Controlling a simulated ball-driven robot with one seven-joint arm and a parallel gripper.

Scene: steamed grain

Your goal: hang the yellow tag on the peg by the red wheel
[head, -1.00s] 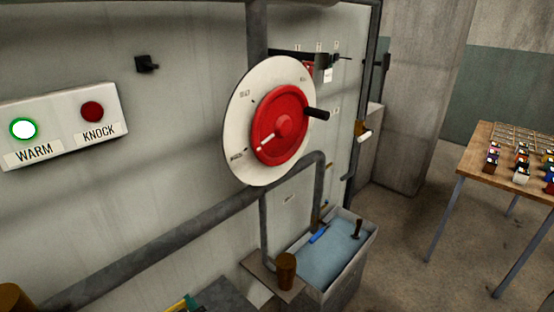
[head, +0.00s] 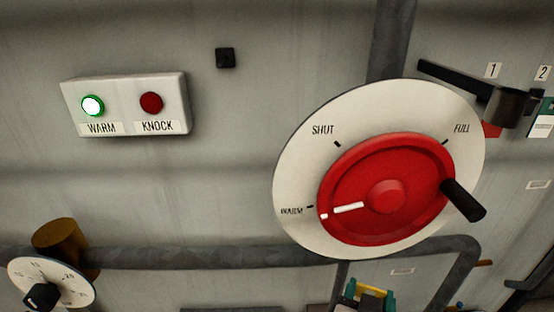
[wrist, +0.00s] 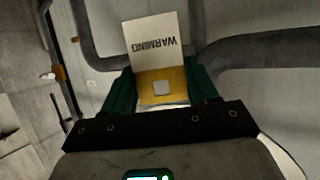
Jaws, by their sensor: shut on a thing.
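The yellow tag (wrist: 178,75) is in my gripper (wrist: 160,92), between its two green fingers. Its white part reads "WARMING", upside down in the wrist view. In the head view my gripper (head: 370,296) is at the bottom edge, below the red wheel, with a strip of yellow tag (head: 372,290) between its fingers. The red wheel (head: 385,195) sits on a white dial marked SHUT and FULL, its white pointer toward the left mark. A small dark square peg (head: 225,58) sticks out of the wall, up and left of the wheel, apart from the tag.
A white box (head: 125,103) with a lit green WARM lamp and red KNOCK button is left of the peg. The wheel's black handle (head: 463,200) juts out. A grey pipe (head: 190,256) runs below, and a dark bracket (head: 500,105) is at right. Wall around the peg is bare.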

